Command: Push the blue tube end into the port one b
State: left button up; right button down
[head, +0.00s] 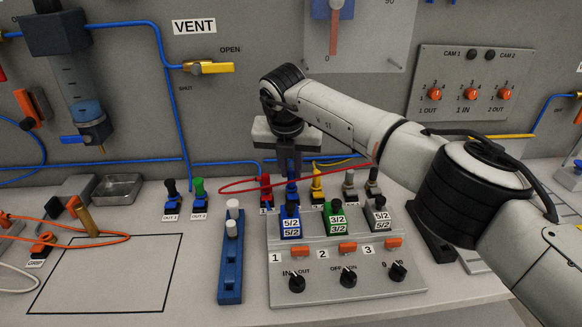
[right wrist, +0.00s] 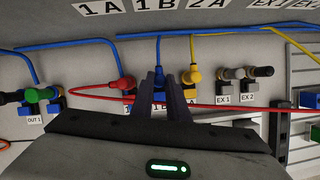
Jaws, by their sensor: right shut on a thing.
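My right gripper (head: 290,166) is shut on the blue tube end, above the row of ports in the head view. In the right wrist view its dark fingers (right wrist: 159,76) stand close together, and the blue tube (right wrist: 158,48) runs down from the wall to them. Port one b lies between the red-plugged port (head: 265,188) and the yellow-plugged port (head: 317,185). A blue part (head: 291,189) shows right below the fingers. The fingers hide the tube's tip, so I cannot tell whether it is seated. My left gripper is not in view.
A red tube (head: 235,186) loops left of the fingers and passes close behind them. Grey fittings (head: 349,183) stand to the right. Valve blocks (head: 335,218) and a knob panel (head: 348,285) are in front. An outlined area (head: 105,235) on the left is mostly free.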

aim_at(291, 174)
jog(key=shift+f+b, duration=0.3)
jog(key=shift+f, duration=0.05)
dwell(0.9)
jog(key=c, duration=1.2)
grip_release()
jog(key=shift+r+p, duration=2.05)
jog(key=shift+r, duration=1.5)
jog(key=shift+f, duration=0.1)
